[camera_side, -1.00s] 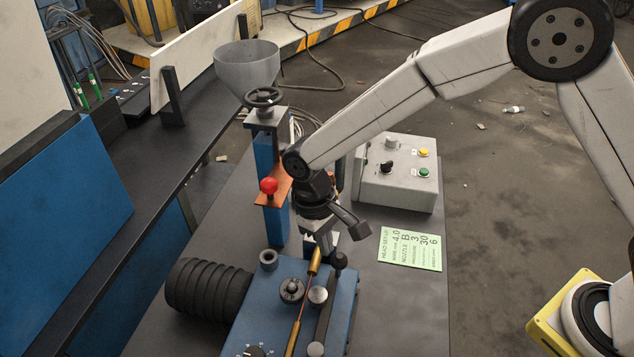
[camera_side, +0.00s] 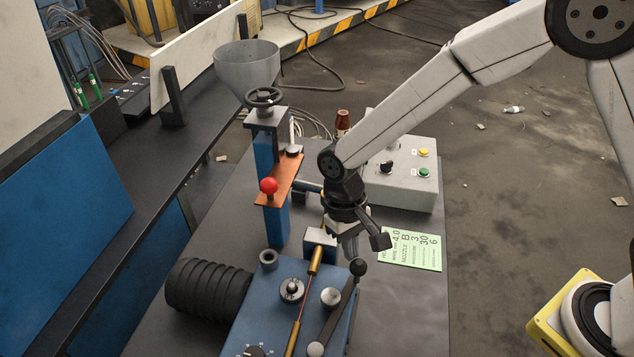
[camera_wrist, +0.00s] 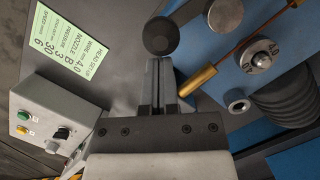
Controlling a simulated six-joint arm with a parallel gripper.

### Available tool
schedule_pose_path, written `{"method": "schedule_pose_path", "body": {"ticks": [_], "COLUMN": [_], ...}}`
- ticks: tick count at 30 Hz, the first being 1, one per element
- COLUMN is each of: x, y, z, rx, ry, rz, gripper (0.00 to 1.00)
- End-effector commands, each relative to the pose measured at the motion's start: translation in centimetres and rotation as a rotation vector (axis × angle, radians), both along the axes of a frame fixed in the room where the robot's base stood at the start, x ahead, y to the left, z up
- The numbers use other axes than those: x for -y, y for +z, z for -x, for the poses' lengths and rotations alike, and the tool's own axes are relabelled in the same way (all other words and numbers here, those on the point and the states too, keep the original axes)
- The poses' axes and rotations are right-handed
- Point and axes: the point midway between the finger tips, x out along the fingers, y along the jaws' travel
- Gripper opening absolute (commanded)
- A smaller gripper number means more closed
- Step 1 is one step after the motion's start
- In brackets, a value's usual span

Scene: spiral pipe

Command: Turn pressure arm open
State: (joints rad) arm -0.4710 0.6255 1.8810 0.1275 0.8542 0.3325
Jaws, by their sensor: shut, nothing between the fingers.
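The pressure arm (camera_side: 336,312) is a dark grey lever on the blue machine, with a black ball knob (camera_side: 357,268) at its far end. It slants up and to the right from its pivot (camera_side: 316,349). My gripper (camera_side: 351,254) points down beside the knob, on its left in the side view, with the fingers closed together and empty. In the wrist view the knob (camera_wrist: 160,36) lies just beyond the fingertips (camera_wrist: 160,62). I cannot tell whether they touch it.
A brass tube with copper wire (camera_side: 315,262), a dial (camera_side: 292,289) and a round grey knob (camera_side: 331,297) lie left of the arm. A grey control box (camera_side: 410,190) and a green card (camera_side: 411,250) are behind right. The bench right of the machine is clear.

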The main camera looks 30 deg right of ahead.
Motion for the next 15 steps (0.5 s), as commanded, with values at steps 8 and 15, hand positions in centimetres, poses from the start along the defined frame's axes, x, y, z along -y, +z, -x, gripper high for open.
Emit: {"method": "schedule_pose_path", "body": {"ticks": [8, 15], "x": [2.2, 3.2], "y": [0.0, 0.1], "z": [3.8, 7.1], "rx": [0.0, 0.001], "ry": [-0.253, -0.451], "rz": [0.0, 0.0], "gripper": [0.0, 0.0]}}
